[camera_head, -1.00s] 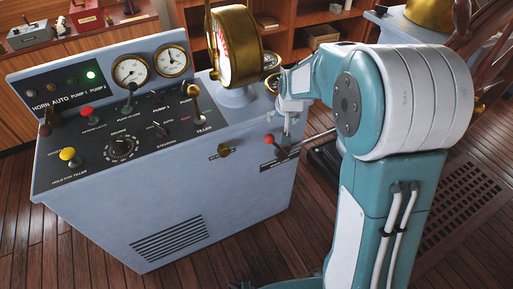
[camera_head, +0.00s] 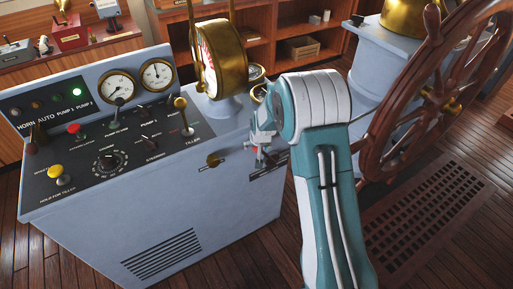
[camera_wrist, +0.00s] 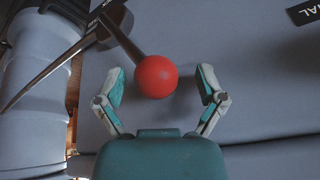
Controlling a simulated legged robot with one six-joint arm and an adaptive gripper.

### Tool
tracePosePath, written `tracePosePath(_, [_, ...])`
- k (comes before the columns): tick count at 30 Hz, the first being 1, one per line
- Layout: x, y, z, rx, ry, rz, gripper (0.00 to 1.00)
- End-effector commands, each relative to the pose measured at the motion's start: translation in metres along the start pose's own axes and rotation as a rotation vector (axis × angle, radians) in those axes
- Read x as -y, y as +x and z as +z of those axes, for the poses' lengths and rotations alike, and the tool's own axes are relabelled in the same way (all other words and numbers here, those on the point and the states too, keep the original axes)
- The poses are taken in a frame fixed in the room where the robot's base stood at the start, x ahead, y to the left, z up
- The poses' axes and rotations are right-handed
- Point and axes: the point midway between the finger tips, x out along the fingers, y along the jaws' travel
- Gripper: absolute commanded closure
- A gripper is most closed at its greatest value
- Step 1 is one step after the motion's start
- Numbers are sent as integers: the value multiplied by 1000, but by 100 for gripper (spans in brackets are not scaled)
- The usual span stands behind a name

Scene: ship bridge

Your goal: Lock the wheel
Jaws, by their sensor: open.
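The ship's wheel (camera_head: 440,97), brown wood with a brass hub, stands at the right in the head view. A lever with a red ball knob (camera_wrist: 156,77) and a dark shaft is on the side of the blue-grey console (camera_head: 215,200). In the wrist view the knob sits between the two spread fingers of my gripper (camera_wrist: 161,88). Gaps show on both sides of it, so the fingers appear apart from it. In the head view my gripper (camera_head: 262,150) is at the console's right end and mostly hides the lever.
The console top carries a yellow knob (camera_head: 55,171), a brass tiller lever (camera_head: 182,112) and two gauges. A brass telegraph (camera_head: 217,58) rises above my gripper. A floor grating (camera_head: 425,215) lies before the wheel.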

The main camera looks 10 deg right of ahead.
Motion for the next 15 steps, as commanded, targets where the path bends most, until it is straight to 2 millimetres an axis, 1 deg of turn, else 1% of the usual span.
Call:
tracePosePath(3, [-1,4,0,0,0,-1,11])
tracePosePath(10, [0,5,0,-1,0,0,11])
tracePosePath(11, [0,5,0,0,0,0,24])
tracePosePath(12, [0,5,0,0,0,0,42])
tracePosePath(14, [0,5,0,0,0,0,69])
tracePosePath(15, [0,5,0,0,0,0,87])
